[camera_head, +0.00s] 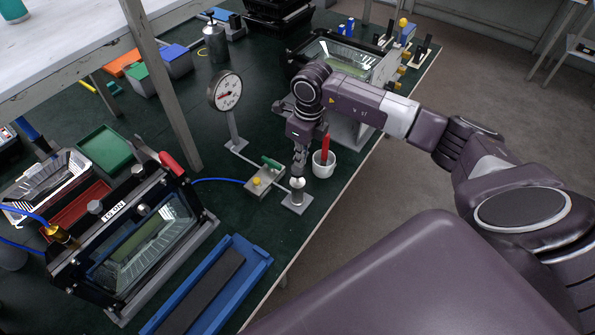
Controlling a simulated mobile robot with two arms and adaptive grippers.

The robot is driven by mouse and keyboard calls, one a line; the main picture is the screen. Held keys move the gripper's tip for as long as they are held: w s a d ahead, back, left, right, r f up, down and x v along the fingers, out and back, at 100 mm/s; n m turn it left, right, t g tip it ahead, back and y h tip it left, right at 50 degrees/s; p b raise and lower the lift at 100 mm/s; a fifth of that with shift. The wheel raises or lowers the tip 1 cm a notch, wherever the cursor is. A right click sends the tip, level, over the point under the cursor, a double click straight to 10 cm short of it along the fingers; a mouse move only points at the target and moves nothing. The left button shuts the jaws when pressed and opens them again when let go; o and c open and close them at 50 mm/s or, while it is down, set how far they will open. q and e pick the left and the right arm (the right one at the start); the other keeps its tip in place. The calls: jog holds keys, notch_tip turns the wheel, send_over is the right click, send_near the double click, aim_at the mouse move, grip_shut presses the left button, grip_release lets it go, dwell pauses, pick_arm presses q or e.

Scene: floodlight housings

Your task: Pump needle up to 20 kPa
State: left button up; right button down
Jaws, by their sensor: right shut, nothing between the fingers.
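The round pressure gauge (225,92) stands on a grey post, its white dial facing me with a red needle. I cannot read the needle's value at this size. At the near end is the pump (297,201), a small grey base with a round metal knob (298,182) on top. My right gripper (299,171) points straight down just over the knob, shut and empty. I cannot tell whether its tips touch the knob. My left gripper is out of view.
A white cup (324,170) with a red-handled tool stands close right of my right gripper. A blue hose (217,180) runs left to a clamped floodlight housing (140,243). A blue tray (253,263) lies in front. The table edge is close on the right.

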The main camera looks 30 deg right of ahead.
jog(key=shift+w+f, duration=0.1)
jog(key=shift+f, duration=0.65)
